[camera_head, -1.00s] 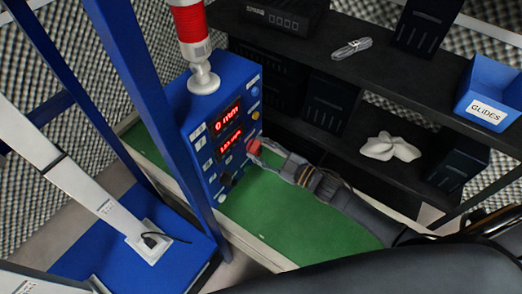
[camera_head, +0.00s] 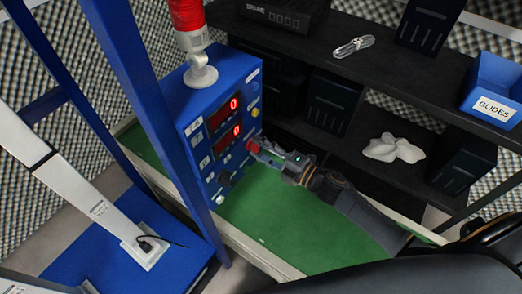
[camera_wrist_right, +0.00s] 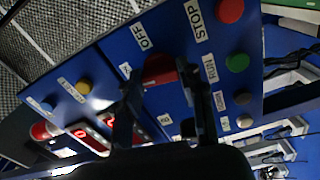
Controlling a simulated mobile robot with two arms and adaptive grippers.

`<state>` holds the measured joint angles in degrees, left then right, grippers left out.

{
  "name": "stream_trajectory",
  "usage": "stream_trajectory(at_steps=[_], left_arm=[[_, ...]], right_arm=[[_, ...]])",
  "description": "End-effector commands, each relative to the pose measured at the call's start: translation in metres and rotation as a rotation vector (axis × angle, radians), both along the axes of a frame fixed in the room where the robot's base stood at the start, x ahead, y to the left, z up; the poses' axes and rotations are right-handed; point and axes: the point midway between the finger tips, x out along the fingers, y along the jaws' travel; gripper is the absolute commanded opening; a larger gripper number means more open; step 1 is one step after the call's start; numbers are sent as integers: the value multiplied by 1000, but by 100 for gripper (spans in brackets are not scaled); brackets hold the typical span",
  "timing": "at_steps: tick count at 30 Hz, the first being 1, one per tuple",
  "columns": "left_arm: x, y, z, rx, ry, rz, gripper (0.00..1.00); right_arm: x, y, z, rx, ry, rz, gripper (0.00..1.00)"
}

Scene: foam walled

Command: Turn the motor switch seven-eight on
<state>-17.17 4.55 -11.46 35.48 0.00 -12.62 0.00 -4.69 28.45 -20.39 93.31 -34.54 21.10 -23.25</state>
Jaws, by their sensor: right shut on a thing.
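The blue control box (camera_head: 222,72) stands on the green surface, with two red displays each reading 0. A red switch knob (camera_head: 251,146) sits on its front; in the right wrist view the red knob (camera_wrist_right: 158,68) is beside an OFF label (camera_wrist_right: 141,36). I cannot read a seven-eight mark. My right gripper (camera_head: 258,149) reaches the panel from the right and is shut on the red knob; its fingers (camera_wrist_right: 157,88) lie either side of it and partly hide it. My left gripper is not in view.
Near the knob are a red STOP button (camera_wrist_right: 229,10), a green RUN button (camera_wrist_right: 237,63) and a white button (camera_wrist_right: 244,121). A blue post (camera_head: 150,105) stands left of the box. A black shelf (camera_head: 400,75) holds a GLIDES bin (camera_head: 492,105). The green surface (camera_head: 290,230) is clear.

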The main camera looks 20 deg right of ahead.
Motion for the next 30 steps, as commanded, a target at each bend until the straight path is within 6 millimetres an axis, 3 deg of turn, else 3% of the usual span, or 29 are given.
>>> stream_trajectory(at_steps=[12, 27, 28, 30], left_arm=[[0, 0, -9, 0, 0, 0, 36], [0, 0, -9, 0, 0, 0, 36], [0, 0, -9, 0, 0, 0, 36], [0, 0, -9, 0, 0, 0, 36]], right_arm=[[0, 0, 0, -124, -97, 1, 8], [0, 0, 0, -137, -106, 1, 8], [0, 0, 0, -137, -106, 1, 45], [0, 0, 0, -137, -106, 0, 60]])
